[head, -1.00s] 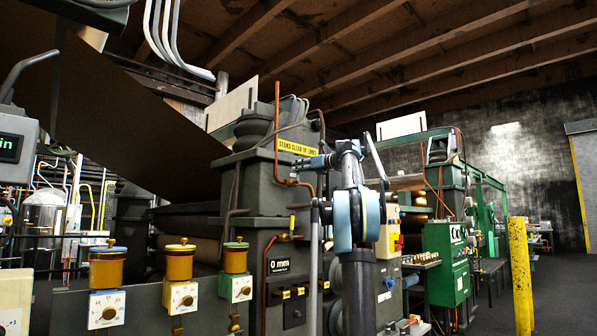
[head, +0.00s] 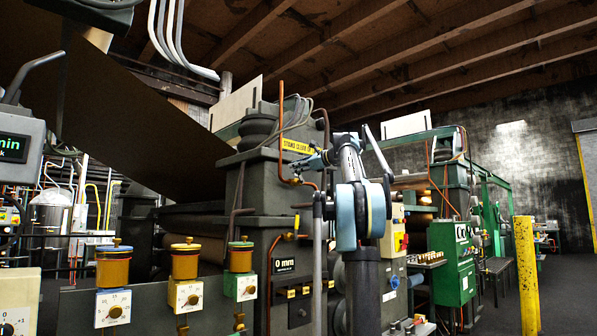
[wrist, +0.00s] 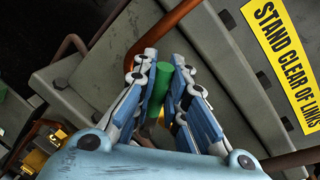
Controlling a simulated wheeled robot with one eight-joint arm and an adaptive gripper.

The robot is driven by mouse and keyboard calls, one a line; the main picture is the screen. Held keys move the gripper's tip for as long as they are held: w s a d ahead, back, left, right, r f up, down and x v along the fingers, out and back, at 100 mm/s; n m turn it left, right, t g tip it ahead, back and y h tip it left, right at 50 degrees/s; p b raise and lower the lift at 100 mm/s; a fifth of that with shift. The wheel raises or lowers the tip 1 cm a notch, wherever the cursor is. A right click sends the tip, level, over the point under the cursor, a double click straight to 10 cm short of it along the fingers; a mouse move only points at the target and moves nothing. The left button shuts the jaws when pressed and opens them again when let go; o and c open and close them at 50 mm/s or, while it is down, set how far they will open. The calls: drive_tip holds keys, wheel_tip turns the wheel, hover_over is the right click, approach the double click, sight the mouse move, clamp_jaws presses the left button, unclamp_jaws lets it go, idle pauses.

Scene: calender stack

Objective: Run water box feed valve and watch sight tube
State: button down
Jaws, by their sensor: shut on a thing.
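My gripper (wrist: 165,62) has its blue-padded fingers on both sides of a green rod (wrist: 160,84) in the wrist view and is shut on it. The rod's lower end and what it is fixed to are hidden between the fingers. In the head view my gripper (head: 308,160) is small, at the dark machine frame below a yellow sign. A copper pipe (head: 281,130) runs down the frame just left of it; a copper pipe also shows in the wrist view (wrist: 165,27). I cannot make out the sight tube for certain.
The yellow warning sign (wrist: 283,62) is on the frame right of my gripper. Several amber cups with dials (head: 186,262) stand at the front left. A green control cabinet (head: 453,260) and a yellow post (head: 525,275) are at right. Open floor lies beyond the post.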

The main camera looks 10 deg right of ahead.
drive_tip(key=shift+s+a+f+n, duration=0.4)
drive_tip(key=shift+a+f+n, duration=0.15)
drive_tip(key=shift+n, duration=0.55)
drive_tip(key=c, duration=1.6)
unclamp_jaws()
drive_tip(key=v, duration=1.1)
drive_tip(key=shift+s+d+r, duration=0.1)
drive_tip(key=shift+s+d, duration=0.1)
drive_tip(key=shift+s, duration=0.2)
